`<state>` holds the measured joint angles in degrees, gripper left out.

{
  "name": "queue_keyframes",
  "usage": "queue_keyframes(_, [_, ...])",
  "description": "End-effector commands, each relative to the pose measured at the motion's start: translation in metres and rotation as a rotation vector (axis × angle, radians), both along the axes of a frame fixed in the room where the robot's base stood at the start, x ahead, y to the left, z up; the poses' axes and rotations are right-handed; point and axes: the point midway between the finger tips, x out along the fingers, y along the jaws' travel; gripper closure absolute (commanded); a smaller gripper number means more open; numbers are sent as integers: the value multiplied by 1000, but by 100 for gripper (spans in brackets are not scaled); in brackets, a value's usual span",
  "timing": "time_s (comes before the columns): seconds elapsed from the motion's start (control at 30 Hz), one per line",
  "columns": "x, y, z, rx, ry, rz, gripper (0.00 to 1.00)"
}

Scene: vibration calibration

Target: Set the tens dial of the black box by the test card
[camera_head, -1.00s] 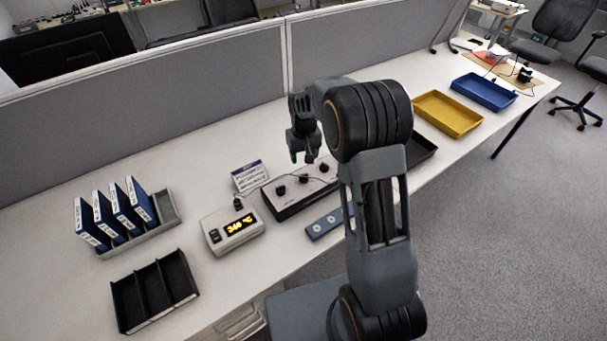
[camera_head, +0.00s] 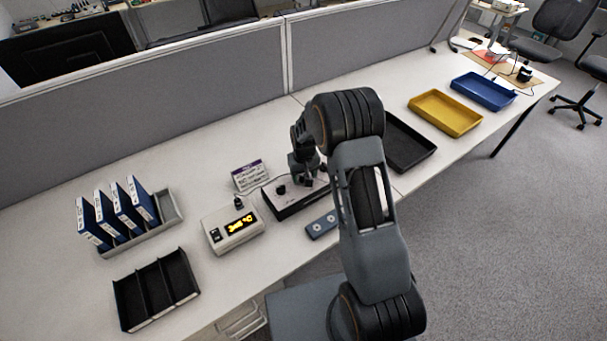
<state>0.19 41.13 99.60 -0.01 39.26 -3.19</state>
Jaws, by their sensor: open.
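The black box (camera_head: 287,211) has a pale top panel and sits mid-desk. One black knob (camera_head: 281,189) shows at its left; my gripper and arm hide its middle and right knobs. The test card (camera_head: 250,177), white with a purple top band, stands behind the box's left end; its writing is too small to read. My gripper (camera_head: 306,180) is open and low over the middle to right part of the box. Whether its fingers are around a knob I cannot tell.
A beige meter (camera_head: 233,229) with a lit yellow display stands left of the box. A blue-grey two-knob unit (camera_head: 322,224) lies in front. Black (camera_head: 434,152), yellow (camera_head: 480,118) and blue trays (camera_head: 511,97) stand right. A binder rack (camera_head: 174,212) and black divided tray (camera_head: 150,317) are left.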

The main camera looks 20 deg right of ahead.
Motion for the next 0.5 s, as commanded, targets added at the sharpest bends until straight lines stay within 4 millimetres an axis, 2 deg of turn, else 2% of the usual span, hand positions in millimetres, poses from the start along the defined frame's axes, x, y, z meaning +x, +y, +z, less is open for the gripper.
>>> queue_keyframes(0.07, [0, 0, 0, 0, 0, 0, 42])
queue_keyframes(0.5, [0, 0, 0, 0, 0, 0, 84])
